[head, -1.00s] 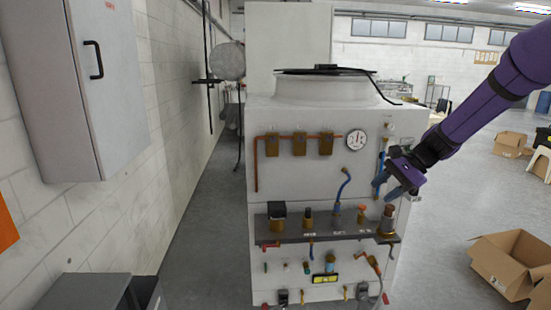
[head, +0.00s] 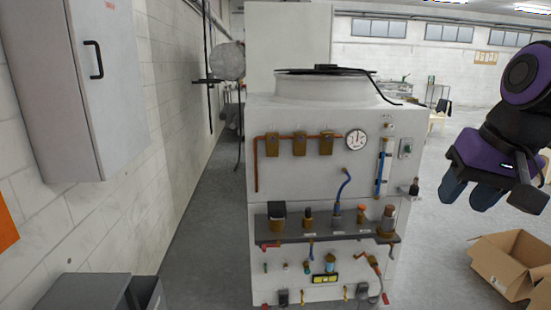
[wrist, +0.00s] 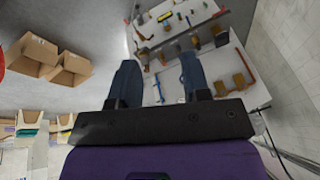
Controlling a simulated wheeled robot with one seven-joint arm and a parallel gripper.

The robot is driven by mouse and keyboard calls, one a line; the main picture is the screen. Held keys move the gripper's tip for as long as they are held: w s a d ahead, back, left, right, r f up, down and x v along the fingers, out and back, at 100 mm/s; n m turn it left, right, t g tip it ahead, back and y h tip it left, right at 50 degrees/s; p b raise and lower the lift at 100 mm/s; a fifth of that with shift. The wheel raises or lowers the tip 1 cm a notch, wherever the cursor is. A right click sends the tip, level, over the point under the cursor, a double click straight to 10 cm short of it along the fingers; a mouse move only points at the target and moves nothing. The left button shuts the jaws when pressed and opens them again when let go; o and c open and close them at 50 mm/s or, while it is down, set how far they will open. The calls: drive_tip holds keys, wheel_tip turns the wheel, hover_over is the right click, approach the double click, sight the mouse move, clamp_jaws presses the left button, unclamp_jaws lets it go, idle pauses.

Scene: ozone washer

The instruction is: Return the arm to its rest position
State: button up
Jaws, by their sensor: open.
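My purple arm is folded at the right edge of the head view. My gripper (head: 470,192) hangs there, right of the white ozone washer (head: 290,182) and apart from it. In the wrist view the gripper's two blue fingers (wrist: 157,85) stand apart with nothing between them. The washer's panel (wrist: 225,75) shows beyond the fingers in that view, tilted. The washer carries a round gauge (head: 356,142), copper pipes, a blue tube (head: 382,167) and a dark shelf (head: 325,230) with several valves.
A grey wall cabinet (head: 75,80) hangs at the left. An open cardboard box (head: 512,266) lies on the floor at the right; boxes (wrist: 48,60) also show in the wrist view. Grey floor (head: 440,245) is clear between the washer and the box.

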drive_tip(key=s+d+n+t+h, duration=0.1)
drive_tip(key=s+d+n, duration=0.1)
drive_tip(key=s, duration=0.5)
drive_tip(key=shift+s+t, duration=0.25)
drive_tip(key=shift+t, duration=0.05)
idle(3.8)
